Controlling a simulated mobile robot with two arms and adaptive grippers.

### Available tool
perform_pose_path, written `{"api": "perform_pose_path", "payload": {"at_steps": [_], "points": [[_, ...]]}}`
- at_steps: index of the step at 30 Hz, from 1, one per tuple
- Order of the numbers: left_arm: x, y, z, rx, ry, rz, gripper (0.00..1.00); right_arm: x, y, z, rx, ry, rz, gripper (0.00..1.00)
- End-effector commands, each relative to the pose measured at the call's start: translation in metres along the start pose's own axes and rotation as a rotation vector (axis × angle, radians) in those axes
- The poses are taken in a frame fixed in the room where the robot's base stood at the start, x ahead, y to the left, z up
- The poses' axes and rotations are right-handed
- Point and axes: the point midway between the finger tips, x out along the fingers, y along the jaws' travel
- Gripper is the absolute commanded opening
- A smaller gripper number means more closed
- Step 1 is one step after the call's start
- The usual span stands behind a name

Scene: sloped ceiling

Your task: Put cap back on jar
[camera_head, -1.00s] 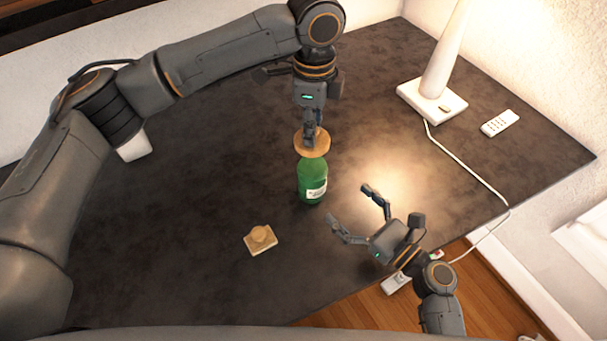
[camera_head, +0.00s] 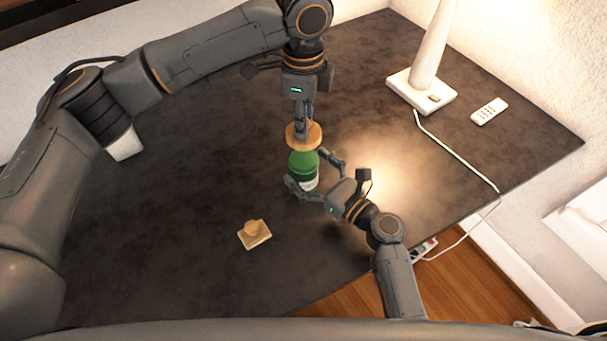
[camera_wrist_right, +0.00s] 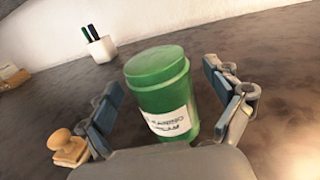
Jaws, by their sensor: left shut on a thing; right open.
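The green jar (camera_head: 302,165) with a white label stands upright on the dark table. In the right wrist view the jar (camera_wrist_right: 163,95) fills the middle, its top a smooth green rim. My left gripper (camera_head: 304,125) points down and is shut on a round tan wooden disc, which looks like the cap (camera_head: 292,134). From above, the cap overlaps the jar's far edge; the gap in height is unclear, and the cap is not in the wrist view. My right gripper (camera_head: 310,172) is open, one finger on each side of the jar; contact is not clear.
A small wooden piece with a square base and round knob (camera_head: 254,235) lies nearer me, left of the jar. A white lamp (camera_head: 421,92), its cable and a remote (camera_head: 489,111) are at right. A white pen cup (camera_wrist_right: 101,48) stands at the back.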

Motion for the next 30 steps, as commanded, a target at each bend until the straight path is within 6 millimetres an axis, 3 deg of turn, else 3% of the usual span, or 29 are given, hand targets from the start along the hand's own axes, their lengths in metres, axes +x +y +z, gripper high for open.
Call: {"api": "perform_pose_path", "payload": {"at_steps": [5,14,26,30], "points": [[-0.0001,0.0000,0.0000,0.000,0.000,0.000,0.02,0.0113,0.0008,0.0003,0.001,0.000,0.002,0.91],[-0.0001,0.0000,0.0000,0.000,0.000,0.000,0.02,0.0123,0.0007,0.0004,0.000,0.000,0.001,0.91],[-0.0001,0.0000,0.0000,0.000,0.000,0.000,0.02,0.0119,0.0005,0.0003,0.000,0.000,0.001,0.09],[0.0031,0.0001,0.0000,0.000,0.000,0.001,0.02,0.0119,0.0005,0.0002,0.000,0.000,0.001,0.06]]}}
